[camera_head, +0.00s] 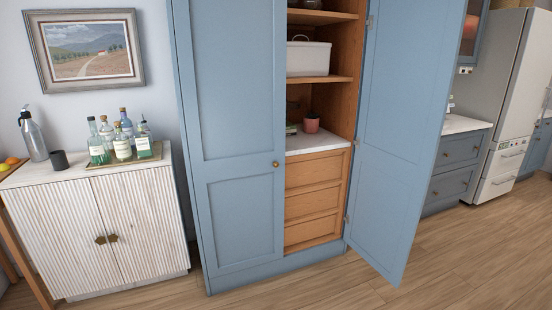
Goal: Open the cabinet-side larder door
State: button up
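The blue larder's left door (232,150), on the side of the white ribbed cabinet, is shut. Its small brass knob (276,164) sits near its right edge. The larder's right door (402,130) stands open, swung outward to the right on hinges at the frame. Through the open half I see wooden shelves (320,79), a pale worktop (318,143) and wooden drawers (314,204). The left half of the inside is hidden behind the shut door. My gripper is not in view.
The white ribbed cabinet (98,235) stands left of the larder, with bottles (122,147) on a tray. Blue drawers (458,165) and a fridge (500,110) stand at the right. The wooden floor (330,290) in front of the larder is clear.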

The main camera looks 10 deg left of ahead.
aim_at(232, 54)
jog(key=i+j, duration=0.2)
jog(key=i, duration=0.25)
jog(key=i+j, duration=0.2)
jog(key=i, duration=0.3)
jog(key=i+j, duration=0.15)
jog(key=i, duration=0.3)
jog(key=i+j, duration=0.2)
jog(key=i, duration=0.3)
jog(key=i+j, duration=0.2)
jog(key=i, duration=0.25)
jog(key=i+j, duration=0.2)
jog(key=i, duration=0.3)
